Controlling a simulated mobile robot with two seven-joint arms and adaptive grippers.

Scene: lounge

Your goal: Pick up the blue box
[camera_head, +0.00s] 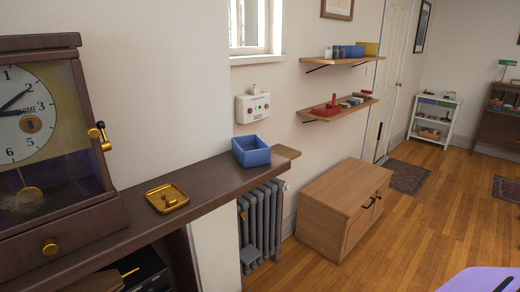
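The blue box (256,158) is a small open-topped box. It stands upright near the right end of a dark brown shelf (215,186), close to the wall. The inside that I can see looks empty. Neither of my grippers shows in the head view, so nothing of mine is seen touching the box.
A wall control box (252,107) hangs behind the blue box. A radiator (261,220) and a wooden cabinet (325,213) stand below. Wooden floor (415,225) is open at right.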

